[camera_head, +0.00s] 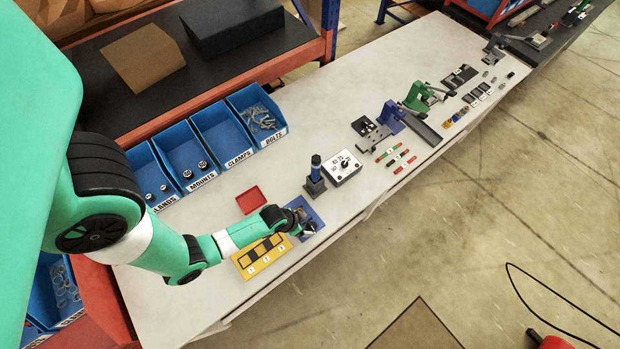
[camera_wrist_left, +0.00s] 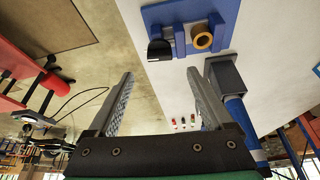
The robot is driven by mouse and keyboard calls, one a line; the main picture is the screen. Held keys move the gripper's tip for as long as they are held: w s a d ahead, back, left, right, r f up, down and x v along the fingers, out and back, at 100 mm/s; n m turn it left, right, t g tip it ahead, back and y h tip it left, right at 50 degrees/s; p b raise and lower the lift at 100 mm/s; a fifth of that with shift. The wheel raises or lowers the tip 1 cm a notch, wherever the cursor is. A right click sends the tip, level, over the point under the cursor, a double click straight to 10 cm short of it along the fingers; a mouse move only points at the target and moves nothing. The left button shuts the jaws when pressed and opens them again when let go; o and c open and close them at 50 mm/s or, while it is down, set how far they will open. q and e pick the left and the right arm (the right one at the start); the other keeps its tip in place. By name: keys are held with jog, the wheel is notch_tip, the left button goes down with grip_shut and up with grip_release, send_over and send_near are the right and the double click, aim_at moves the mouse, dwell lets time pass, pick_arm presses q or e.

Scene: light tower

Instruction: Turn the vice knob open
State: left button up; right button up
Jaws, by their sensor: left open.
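The blue vice (camera_head: 313,209) sits on the white bench, partly hidden by my left gripper (camera_head: 304,226). In the left wrist view the blue vice (camera_wrist_left: 183,22) is at the top right. It carries a tan ring (camera_wrist_left: 202,38) and a dark rounded piece (camera_wrist_left: 160,50), which may be the knob; I cannot be sure. My left gripper (camera_wrist_left: 160,74) is open with nothing seen between its fingers. The vice lies beyond the fingertips in that view; the exact gap is unclear. My right gripper is not in view.
A yellow numbered tray (camera_head: 243,262) and a red tray (camera_head: 250,199) lie nearby. Blue bins (camera_head: 222,135) line the back. The bench's front edge is close.

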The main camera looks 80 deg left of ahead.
aim_at(311, 225)
pick_arm(q)
jog(key=b+x, duration=0.2)
jog(key=x, duration=0.5)
jog(key=shift+f, duration=0.15)
grip_shut()
jog(key=shift+n+y, duration=0.3)
jog(key=shift+n, duration=0.4)
grip_release()
